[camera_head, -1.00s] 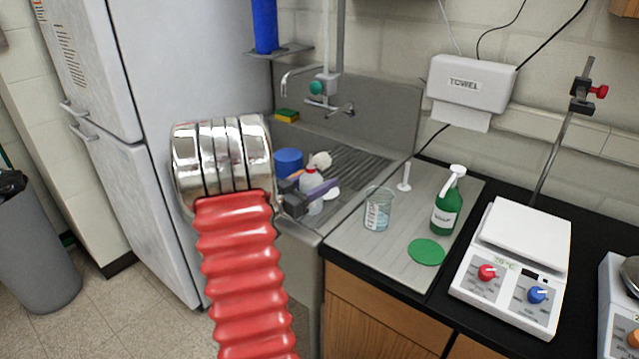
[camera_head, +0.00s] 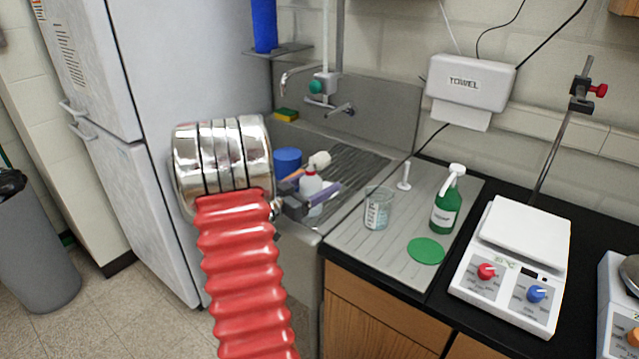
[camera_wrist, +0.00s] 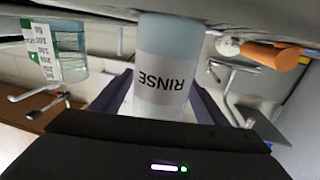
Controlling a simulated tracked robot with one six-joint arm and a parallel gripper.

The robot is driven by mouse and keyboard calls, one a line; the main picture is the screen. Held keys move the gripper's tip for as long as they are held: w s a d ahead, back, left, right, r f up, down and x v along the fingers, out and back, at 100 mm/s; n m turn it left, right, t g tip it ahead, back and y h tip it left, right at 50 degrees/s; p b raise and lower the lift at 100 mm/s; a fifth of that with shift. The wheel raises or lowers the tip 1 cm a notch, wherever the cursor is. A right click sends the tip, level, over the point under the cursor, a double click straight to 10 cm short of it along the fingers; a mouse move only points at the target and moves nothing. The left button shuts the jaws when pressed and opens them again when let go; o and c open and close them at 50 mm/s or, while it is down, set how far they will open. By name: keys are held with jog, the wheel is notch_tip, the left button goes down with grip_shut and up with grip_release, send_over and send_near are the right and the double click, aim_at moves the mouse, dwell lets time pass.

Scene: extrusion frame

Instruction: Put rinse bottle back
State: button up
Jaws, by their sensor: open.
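The rinse bottle (camera_head: 311,184), white with a red collar, stands at the sink's drainboard, partly hidden by my gripper. In the wrist view the bottle (camera_wrist: 166,62), labelled RINSE, appears upside down between my purple fingers. My gripper (camera_head: 308,192) is open around the bottle's body. The wrist view shows a finger on each side of it (camera_wrist: 160,98). I cannot tell whether either finger touches it. A green round mat (camera_head: 426,251) lies bare on the grey board (camera_head: 365,255).
A blue cup (camera_head: 288,160) and an orange-handled brush (camera_head: 294,174) are close beside the gripper. A glass beaker (camera_head: 378,210) and a green pump bottle (camera_head: 447,205) stand on the board near the mat. A hotplate (camera_head: 512,265) is further right.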

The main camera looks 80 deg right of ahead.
aim_at(302, 191)
jog(key=shift+r, duration=0.1)
jog(key=v, duration=1.2)
jog(key=shift+w, duration=0.1)
dwell(0.5)
